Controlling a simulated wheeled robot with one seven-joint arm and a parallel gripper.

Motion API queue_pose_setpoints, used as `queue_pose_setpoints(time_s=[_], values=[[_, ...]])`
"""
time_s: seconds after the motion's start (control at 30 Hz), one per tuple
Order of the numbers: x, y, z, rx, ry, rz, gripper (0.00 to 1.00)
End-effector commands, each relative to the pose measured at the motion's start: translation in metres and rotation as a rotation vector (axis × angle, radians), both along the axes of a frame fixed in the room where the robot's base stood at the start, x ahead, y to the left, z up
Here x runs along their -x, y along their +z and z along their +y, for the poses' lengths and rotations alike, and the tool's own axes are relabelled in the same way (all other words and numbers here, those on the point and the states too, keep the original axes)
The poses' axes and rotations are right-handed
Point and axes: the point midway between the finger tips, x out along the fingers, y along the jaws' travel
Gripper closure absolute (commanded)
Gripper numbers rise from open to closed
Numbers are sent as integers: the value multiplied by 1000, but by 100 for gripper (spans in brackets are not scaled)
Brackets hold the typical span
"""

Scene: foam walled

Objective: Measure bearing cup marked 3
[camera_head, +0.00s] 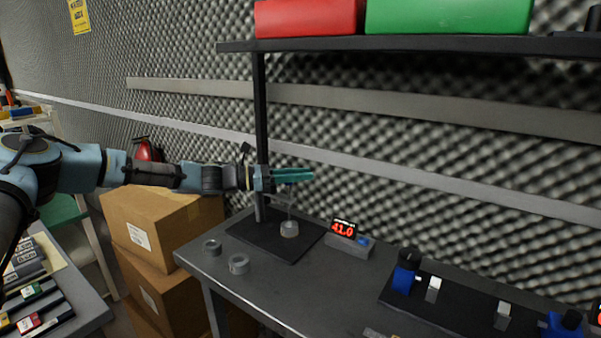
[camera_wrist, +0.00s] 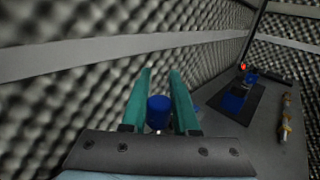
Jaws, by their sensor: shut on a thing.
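My gripper (camera_head: 308,175), with teal fingers, is above a dark plate (camera_head: 262,240) on the bench. In the wrist view its fingers (camera_wrist: 160,72) are on either side of a blue cylinder (camera_wrist: 158,110), and it is shut on this. A thin, pale shape runs down from below the fingers towards a pale grey ring-shaped cup (camera_head: 290,229) on the plate. Two more grey cups, a left one (camera_head: 212,247) and a right one (camera_head: 238,264), stand on the bare bench. A display (camera_head: 343,229) beside the plate reads 41.0. No marks on the cups are legible.
A shelf (camera_head: 430,44) with red (camera_head: 305,18) and green (camera_head: 445,17) boxes hangs above, its post (camera_head: 261,120) close to my gripper. A black board (camera_head: 465,310) with blue devices lies on the right of the bench. Cardboard boxes (camera_head: 165,222) stand left.

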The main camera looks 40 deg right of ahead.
Motion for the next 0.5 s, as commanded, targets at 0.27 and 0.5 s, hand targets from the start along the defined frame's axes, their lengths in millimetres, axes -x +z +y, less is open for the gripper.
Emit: queue_pose_setpoints(time_s=[0.27,0.5], values=[[0,-9,0,-1,0,1,100],[0,-9,0,0,0,0,50]])
